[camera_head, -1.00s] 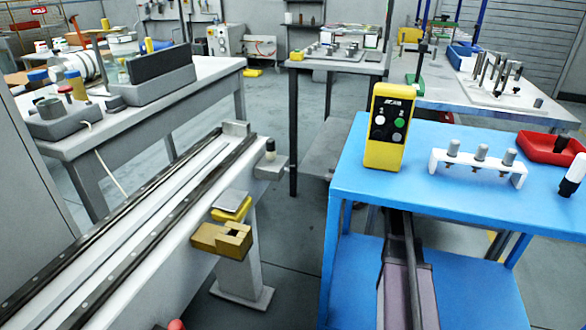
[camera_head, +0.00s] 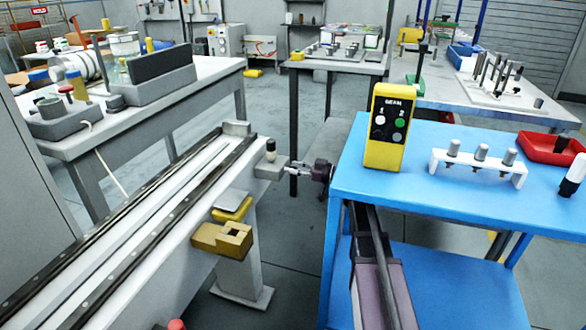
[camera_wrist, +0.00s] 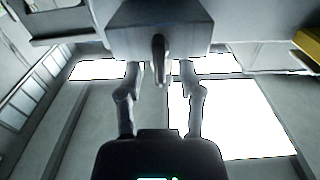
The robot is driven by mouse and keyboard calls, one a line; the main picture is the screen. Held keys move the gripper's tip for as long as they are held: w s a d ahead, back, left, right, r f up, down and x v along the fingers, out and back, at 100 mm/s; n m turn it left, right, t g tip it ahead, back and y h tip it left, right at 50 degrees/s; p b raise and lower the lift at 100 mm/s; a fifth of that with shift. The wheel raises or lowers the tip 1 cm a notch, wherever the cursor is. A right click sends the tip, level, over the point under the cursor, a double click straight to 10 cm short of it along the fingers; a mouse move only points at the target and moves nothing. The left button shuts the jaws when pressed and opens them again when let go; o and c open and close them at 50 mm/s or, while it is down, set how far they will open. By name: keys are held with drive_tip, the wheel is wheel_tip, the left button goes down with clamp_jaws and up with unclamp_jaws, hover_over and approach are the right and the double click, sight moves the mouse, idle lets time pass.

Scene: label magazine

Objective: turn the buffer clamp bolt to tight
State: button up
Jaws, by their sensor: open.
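The grey buffer block (camera_head: 268,169) sits at the far end of the rail bench, with a dark-capped upright knob (camera_head: 270,148) on it. My gripper (camera_head: 288,168) is just right of this block, reaching left toward its side. In the wrist view the block (camera_wrist: 180,22) is at the top, and a grey bolt or handle (camera_wrist: 158,62) with a rounded end sticks out of it. My gripper (camera_wrist: 160,70) is open, with one fingertip on each side of this bolt and gaps visible. I cannot tell how tight the bolt is.
A blue table (camera_head: 440,212) stands close on the right, with a yellow button box (camera_head: 385,125), a white rack (camera_head: 478,172) and a red tray (camera_head: 550,148). A brass-coloured block (camera_head: 222,240) juts from the rail bench (camera_head: 150,250). Floor is clear between bench and table.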

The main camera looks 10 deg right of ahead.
drive_tip(key=shift+w+a, duration=0.25)
drive_tip(key=shift+a, duration=0.25)
drive_tip(key=shift+c, duration=0.2)
clamp_jaws()
